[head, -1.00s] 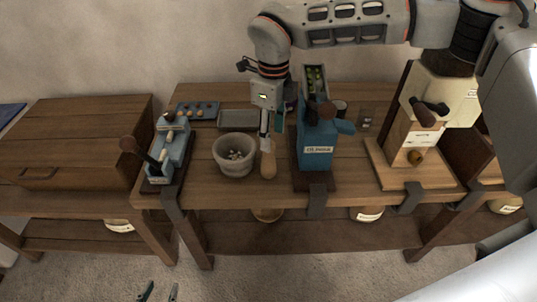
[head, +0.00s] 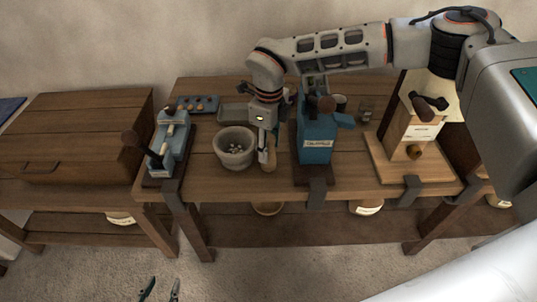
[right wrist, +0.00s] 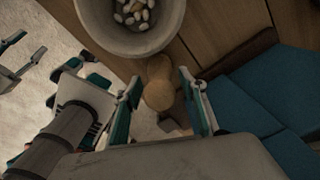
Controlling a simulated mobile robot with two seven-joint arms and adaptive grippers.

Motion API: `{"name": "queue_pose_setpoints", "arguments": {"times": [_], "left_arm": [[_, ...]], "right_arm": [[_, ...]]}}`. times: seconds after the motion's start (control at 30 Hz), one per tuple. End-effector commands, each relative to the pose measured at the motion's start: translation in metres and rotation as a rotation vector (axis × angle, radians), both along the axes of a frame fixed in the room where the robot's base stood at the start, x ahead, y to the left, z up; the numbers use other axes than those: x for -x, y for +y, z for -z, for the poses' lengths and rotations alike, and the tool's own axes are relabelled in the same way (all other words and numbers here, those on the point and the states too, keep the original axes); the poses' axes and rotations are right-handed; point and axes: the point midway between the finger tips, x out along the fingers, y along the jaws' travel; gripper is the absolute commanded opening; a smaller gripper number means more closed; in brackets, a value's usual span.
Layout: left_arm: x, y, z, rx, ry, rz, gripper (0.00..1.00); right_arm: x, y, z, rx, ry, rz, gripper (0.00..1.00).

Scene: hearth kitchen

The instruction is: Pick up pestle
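The wooden pestle (head: 269,159) stands upright on the table, just right of the grey stone mortar (head: 235,158). My right gripper (head: 265,143) points down over it. In the right wrist view, the pestle (right wrist: 158,84) is between the two open fingers of that gripper (right wrist: 161,84), with a gap at the right finger; whether the left finger touches it is hard to tell. The mortar (right wrist: 133,40) shows at the top, holding several pale pieces. My left gripper (head: 160,290) is open and empty over the floor, low in the head view.
A blue grinder (head: 317,140) stands close right of the pestle; it also shows in the right wrist view (right wrist: 245,100). A wooden mill (head: 408,140) is further right. A blue lever device (head: 166,145) stands left of the mortar. The front table edge is near.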

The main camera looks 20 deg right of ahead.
Motion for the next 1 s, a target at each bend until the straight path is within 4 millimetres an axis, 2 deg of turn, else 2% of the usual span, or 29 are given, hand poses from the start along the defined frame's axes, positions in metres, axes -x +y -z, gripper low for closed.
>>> {"name": "queue_pose_setpoints", "arguments": {"times": [0.03,0.13,0.47,0.63,0.87,1.0], "left_arm": [[0.000,0.000,0.000,0.000,-0.001,0.000,0.40],[0.000,0.000,0.000,0.000,-0.001,0.000,0.40],[0.000,0.000,0.000,0.001,0.000,-0.001,0.40],[0.001,0.000,0.002,0.000,0.003,-0.001,0.40],[0.001,0.000,0.005,0.000,0.005,0.000,0.40],[0.002,0.000,0.006,-0.001,0.006,0.000,0.40]], "right_arm": [[0.000,0.000,0.000,0.000,0.000,0.000,0.25],[0.000,0.000,0.000,0.000,0.000,0.000,0.00],[0.000,0.000,-0.002,-0.001,-0.001,0.000,0.00],[-0.001,0.000,-0.011,-0.001,-0.001,0.001,0.00],[-0.002,0.001,-0.049,-0.002,-0.006,0.000,0.00],[-0.002,0.000,-0.086,-0.001,-0.006,0.000,0.00]]}}
